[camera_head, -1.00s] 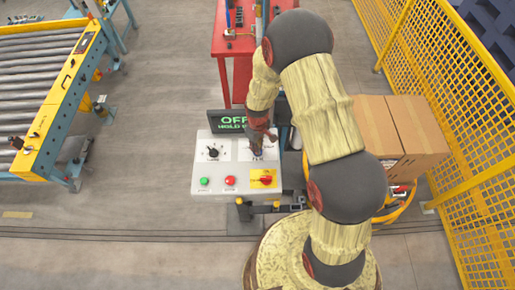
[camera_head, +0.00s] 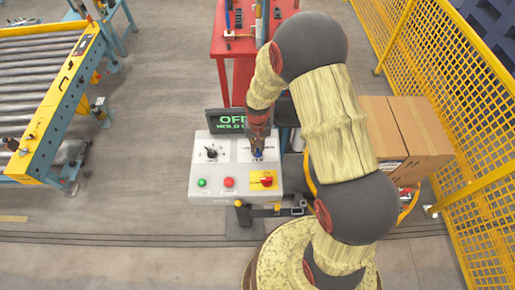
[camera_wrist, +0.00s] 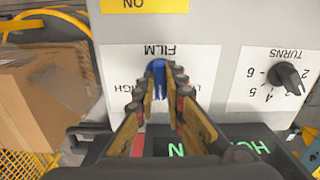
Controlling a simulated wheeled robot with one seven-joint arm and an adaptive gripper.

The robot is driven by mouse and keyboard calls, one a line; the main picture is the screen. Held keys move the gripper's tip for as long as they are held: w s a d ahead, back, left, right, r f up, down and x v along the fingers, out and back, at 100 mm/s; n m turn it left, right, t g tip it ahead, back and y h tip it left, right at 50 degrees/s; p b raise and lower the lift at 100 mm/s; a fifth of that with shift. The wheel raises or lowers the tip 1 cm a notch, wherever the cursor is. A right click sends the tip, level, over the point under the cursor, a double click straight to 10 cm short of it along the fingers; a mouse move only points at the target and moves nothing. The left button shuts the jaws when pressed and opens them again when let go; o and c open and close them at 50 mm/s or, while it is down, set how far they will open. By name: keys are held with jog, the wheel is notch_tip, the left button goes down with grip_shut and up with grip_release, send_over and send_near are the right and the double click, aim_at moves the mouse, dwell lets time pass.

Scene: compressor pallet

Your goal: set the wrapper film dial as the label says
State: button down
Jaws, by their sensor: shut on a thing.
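The film dial (camera_wrist: 157,70) is a blue knob on a white plate marked FILM, upside down in the wrist view. "HIGH" at its left and the word at its right are partly covered by my fingers. My gripper (camera_wrist: 160,80) is shut on the dial, with a fingertip at each side. In the head view my gripper (camera_head: 258,148) reaches down to the upper right of the grey control panel (camera_head: 208,188) and hides most of the dial.
A black turns dial (camera_wrist: 288,77) with numbers is beside the film plate. A green button (camera_head: 202,183), a red button (camera_head: 229,183) and a red switch on yellow (camera_head: 265,181) line the panel's front. Cardboard boxes (camera_head: 420,135) and a yellow fence (camera_head: 470,110) stand at right.

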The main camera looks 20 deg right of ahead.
aim_at(258, 149)
jog(key=shift+m, duration=0.3)
jog(key=c, duration=1.9)
grip_release()
jog(key=shift+o, duration=0.3)
notch_tip(258, 149, up, 12)
